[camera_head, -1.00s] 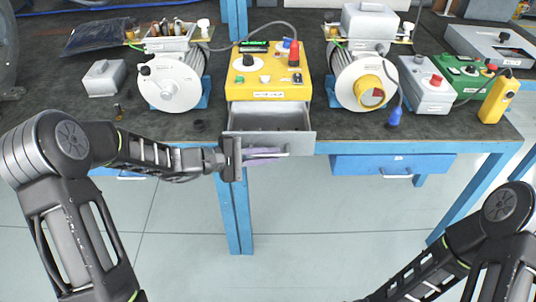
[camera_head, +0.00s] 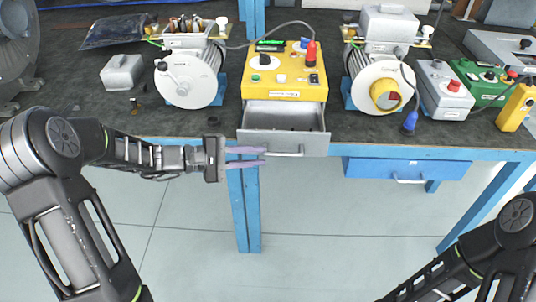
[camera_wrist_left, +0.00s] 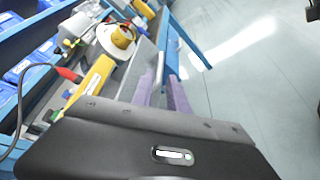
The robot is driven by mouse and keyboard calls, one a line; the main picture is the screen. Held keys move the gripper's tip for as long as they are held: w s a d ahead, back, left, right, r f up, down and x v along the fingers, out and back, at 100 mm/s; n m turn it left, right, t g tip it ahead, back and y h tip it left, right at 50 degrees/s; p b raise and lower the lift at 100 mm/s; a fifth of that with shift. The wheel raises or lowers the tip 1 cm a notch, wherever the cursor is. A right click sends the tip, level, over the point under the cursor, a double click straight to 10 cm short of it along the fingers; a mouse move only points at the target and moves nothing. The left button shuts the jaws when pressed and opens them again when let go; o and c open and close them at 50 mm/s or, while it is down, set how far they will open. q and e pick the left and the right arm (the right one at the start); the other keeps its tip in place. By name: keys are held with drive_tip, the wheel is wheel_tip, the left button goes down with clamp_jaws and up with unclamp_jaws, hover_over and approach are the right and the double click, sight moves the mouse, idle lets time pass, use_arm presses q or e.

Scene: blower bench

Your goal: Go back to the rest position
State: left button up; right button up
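My left gripper (camera_head: 262,157) is in front of the bench, just left of the drawer handle, with its two purple fingers apart and nothing between them. In the left wrist view its fingers (camera_wrist_left: 163,93) show apart beside the drawer handle. The yellow control box (camera_head: 285,88) stands on the bench with its grey drawer (camera_head: 284,141) pulled open. The drawer's handle (camera_head: 285,154) is clear of the fingers. Of my right arm only the links show at the lower right; its gripper is out of view.
The blue bench (camera_head: 150,125) carries a round-faced blower (camera_head: 188,80) on the left and another (camera_head: 380,85) on the right. A grey box (camera_head: 442,90) and a yellow handset (camera_head: 517,107) stand at the right. A blue drawer (camera_head: 405,167) hangs below. The floor in front is free.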

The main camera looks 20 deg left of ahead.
use_arm(q)
drive_tip(key=shift+s+a, duration=0.1)
drive_tip(key=shift+a, duration=0.1)
idle(0.4)
drive_tip(key=s+d+f+g+y, duration=0.1)
drive_tip(key=s+d+f+g, duration=0.15)
drive_tip(key=f, duration=0.35)
drive_tip(key=s+d+f+m+g+y, duration=0.1)
drive_tip(key=s+d+f+g, duration=0.1)
drive_tip(key=s+f, duration=0.3)
drive_tip(key=s+d+f+g+y, duration=0.1)
drive_tip(key=s+d+f+g, duration=0.15)
drive_tip(key=f, duration=0.45)
drive_tip(key=s+d+f+m+g+y, duration=0.1)
drive_tip(key=s+d+f+m+y, duration=0.2)
drive_tip(key=s+f, duration=0.65)
drive_tip(key=s+d+f+m+g+y, duration=0.1)
drive_tip(key=s+f+m+y, duration=0.3)
drive_tip(key=s+f, duration=0.5)
drive_tip(key=w+d+r+m+t+h+p, duration=0.1)
drive_tip(key=w+d+r+m+p, duration=0.2)
drive_tip(key=r+p, duration=0.5)
wheel_tip(320, 180, up, 4)
